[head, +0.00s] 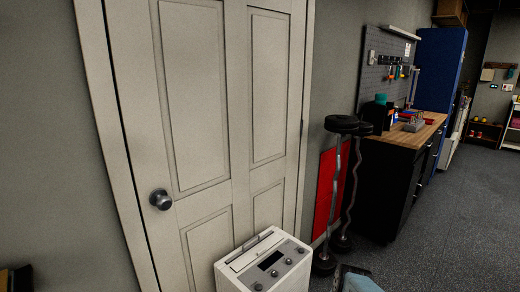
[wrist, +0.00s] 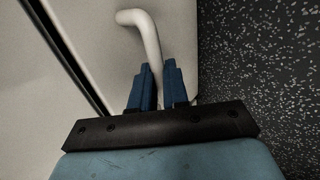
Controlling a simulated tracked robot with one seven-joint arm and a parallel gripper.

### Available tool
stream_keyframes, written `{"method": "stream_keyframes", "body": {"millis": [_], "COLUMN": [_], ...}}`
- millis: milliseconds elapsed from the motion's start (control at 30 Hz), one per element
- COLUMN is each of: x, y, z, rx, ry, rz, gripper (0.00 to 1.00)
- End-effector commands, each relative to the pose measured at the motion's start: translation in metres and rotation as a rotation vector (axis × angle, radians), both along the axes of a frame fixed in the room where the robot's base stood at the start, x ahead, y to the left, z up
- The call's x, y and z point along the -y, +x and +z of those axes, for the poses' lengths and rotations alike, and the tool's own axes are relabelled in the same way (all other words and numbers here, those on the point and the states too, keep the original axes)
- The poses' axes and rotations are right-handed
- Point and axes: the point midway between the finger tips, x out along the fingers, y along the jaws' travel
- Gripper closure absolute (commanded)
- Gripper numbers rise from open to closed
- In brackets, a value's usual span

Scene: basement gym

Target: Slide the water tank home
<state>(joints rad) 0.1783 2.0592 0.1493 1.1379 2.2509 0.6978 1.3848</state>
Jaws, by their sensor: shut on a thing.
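A white dehumidifier-like appliance (head: 262,268) with a dark display and several knobs on top stands before the door in the head view. Its lower part is out of frame, so the tank cannot be seen there. In the wrist view, a pale panel (wrist: 95,35) carries a curved white handle (wrist: 150,38); it looks like the water tank's face. A dark gap runs along the panel's left side, beside another pale surface (wrist: 22,90). My gripper (wrist: 158,74) has its blue fingers shut on the handle. How deep the tank sits is unclear.
Dark speckled floor (wrist: 255,80) lies open to the right in the wrist view. A white door (head: 205,130) is behind the appliance. Barbells (head: 338,190), a red panel (head: 326,190) and a workbench (head: 412,137) stand to the right in the head view.

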Motion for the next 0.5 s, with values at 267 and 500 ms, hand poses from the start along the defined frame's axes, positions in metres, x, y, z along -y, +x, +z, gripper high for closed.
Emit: {"method": "stream_keyframes", "body": {"millis": [267, 500], "x": [-0.0024, -0.0023], "y": [-0.0002, -0.0004], "z": [-0.0002, -0.0001], "rx": [0.0, -0.001], "ry": [0.0, -0.001], "rz": [0.001, 0.003], "gripper": [0.82, 0.59]}}
